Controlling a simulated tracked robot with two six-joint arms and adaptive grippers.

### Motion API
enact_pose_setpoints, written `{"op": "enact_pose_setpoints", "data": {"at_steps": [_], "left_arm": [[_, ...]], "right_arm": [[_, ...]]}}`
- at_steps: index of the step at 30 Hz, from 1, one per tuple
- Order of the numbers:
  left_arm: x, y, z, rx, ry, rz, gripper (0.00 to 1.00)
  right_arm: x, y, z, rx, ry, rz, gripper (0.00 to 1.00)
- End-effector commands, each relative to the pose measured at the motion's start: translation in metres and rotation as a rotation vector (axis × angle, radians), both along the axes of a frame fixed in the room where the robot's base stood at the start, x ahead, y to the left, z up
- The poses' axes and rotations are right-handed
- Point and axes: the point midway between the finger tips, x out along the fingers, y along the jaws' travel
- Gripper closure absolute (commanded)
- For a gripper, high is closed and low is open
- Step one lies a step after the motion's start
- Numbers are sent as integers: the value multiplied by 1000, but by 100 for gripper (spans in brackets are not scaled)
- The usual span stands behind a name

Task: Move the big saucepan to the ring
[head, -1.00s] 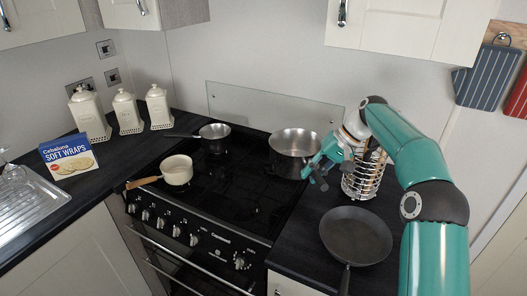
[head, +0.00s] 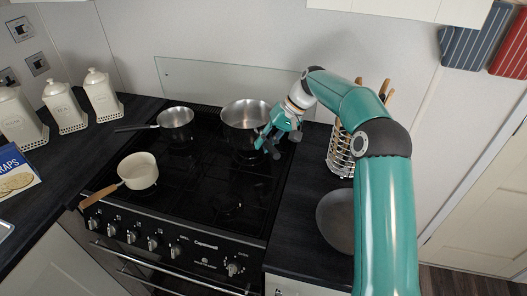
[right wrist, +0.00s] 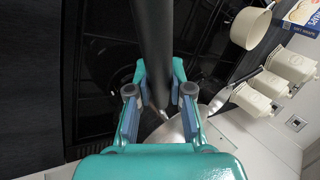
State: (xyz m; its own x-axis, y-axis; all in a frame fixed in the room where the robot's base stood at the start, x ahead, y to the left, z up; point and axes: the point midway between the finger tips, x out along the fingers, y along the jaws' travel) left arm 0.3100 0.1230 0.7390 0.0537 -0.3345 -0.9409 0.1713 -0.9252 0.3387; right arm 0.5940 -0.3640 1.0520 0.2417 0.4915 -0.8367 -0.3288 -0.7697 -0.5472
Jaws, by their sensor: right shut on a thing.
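The big saucepan (head: 245,118) is steel, open and empty. It is at the back right of the black hob (head: 185,205). I cannot tell whether its base touches the hob. My right gripper (head: 270,147) is at its near right side, shut on its dark handle. In the right wrist view the handle (right wrist: 154,50) runs between the two fingers of the gripper (right wrist: 158,98), and part of the steel pan (right wrist: 172,132) shows behind them. The gripper hides much of the handle in the head view. My left gripper is out of view.
A small steel pan (head: 176,123) is at the hob's back left, a cream pan (head: 138,172) at its front left. The front right of the hob is clear. A wire utensil holder (head: 340,155) and a frying pan (head: 336,218) stand on the right worktop. A glass splashback (head: 215,82) is behind.

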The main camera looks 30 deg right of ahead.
Motion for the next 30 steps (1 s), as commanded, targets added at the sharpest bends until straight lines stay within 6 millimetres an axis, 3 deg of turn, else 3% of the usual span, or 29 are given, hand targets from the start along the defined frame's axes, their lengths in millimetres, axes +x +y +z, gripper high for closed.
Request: {"op": "enact_pose_setpoints", "data": {"at_steps": [12, 26, 27, 30], "left_arm": [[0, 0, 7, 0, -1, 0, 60], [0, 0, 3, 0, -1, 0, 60], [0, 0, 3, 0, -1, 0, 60], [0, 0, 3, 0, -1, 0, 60]], "right_arm": [[1, 0, -37, -2, -7, 0, 100], [2, 0, -44, -3, -9, -1, 100], [1, 0, -47, -2, -2, 0, 78], [0, 0, -46, -2, -2, 0, 62]]}}
